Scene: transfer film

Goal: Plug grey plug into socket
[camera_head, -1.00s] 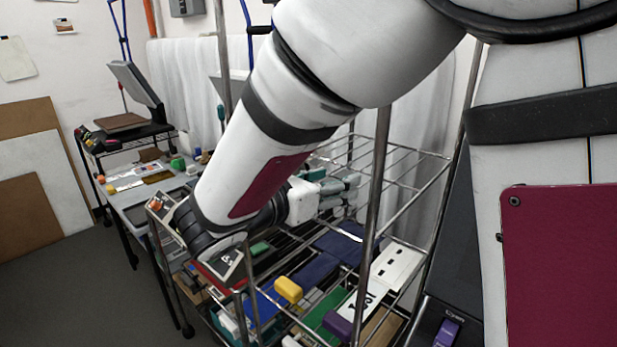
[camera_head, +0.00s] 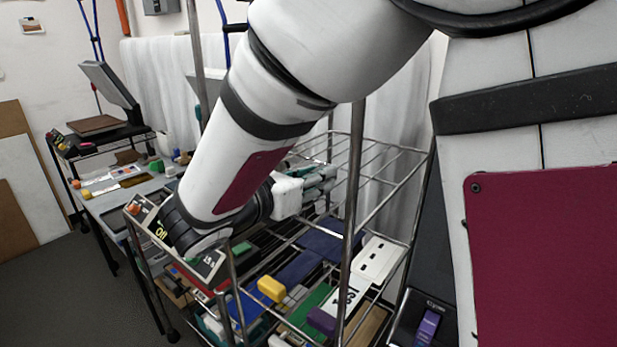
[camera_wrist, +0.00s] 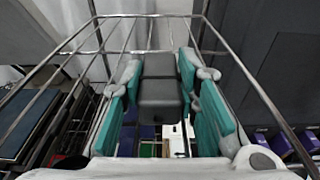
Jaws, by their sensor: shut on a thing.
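The grey plug (camera_wrist: 160,98), a dark grey block, sits between the teal-padded fingers of my gripper (camera_wrist: 162,72) in the wrist view. My gripper is shut on it, above the shelf of the wire rack. In the head view my gripper (camera_head: 318,182) shows beyond my forearm, at the rack, and the plug cannot be made out. A white strip with dark slots (camera_head: 380,260), which looks like the socket, lies on the shelf lower right of my gripper. Its white surface partly shows below the plug in the wrist view (camera_wrist: 178,132). The plug is apart from it.
The metal rack's post (camera_head: 355,190) and wires stand close around my gripper. A yellow block (camera_head: 271,289), a purple block (camera_head: 322,320) and dark blue pieces (camera_head: 325,243) lie on the shelf. A worktable (camera_head: 110,200) with small items stands at the left.

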